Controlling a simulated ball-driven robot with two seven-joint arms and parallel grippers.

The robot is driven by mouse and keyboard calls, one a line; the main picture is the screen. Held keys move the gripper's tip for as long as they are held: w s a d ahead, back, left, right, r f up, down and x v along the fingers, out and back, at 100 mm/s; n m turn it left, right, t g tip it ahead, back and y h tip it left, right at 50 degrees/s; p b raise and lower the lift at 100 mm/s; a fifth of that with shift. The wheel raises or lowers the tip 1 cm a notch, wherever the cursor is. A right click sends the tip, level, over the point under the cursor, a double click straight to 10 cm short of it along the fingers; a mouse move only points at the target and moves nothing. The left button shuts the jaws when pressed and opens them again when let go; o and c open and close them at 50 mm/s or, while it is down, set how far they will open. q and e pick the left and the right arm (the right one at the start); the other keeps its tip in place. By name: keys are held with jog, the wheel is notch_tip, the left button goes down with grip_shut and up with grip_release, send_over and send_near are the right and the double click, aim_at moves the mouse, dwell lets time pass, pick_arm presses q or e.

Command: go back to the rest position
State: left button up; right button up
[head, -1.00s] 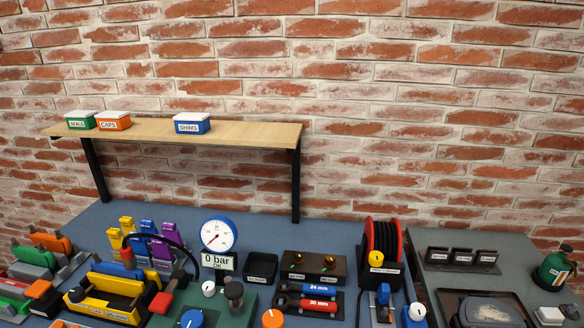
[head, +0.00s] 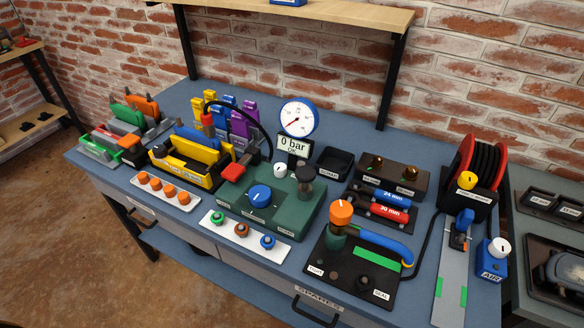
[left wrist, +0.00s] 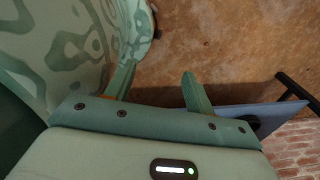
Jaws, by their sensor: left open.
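My left gripper (left wrist: 158,80) shows in the left wrist view with its two green fingers apart and nothing between them. It is over the brown floor (left wrist: 225,40), beside a pale green patterned surface that seems to be my own body. The blue workbench (left wrist: 265,115) shows at the right of that view, apart from the fingers. Neither gripper shows in the head view, and my right gripper is in no view.
In the head view the blue bench (head: 185,272) carries a pressure gauge (head: 298,117) with a "0 bar" display, a green block with a blue knob (head: 260,195), a yellow tray (head: 185,165) and a red reel (head: 476,165). Open floor (head: 60,240) lies at the left.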

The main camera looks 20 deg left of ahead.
pick_arm(q)
jog(key=s+f+n+g, duration=0.1)
jog(key=s+f, duration=0.2)
jog(key=s, duration=0.4)
jog(key=shift+a+f+b, duration=0.2)
jog(key=shift+a+b, duration=0.15)
jog(key=shift+b, duration=0.05)
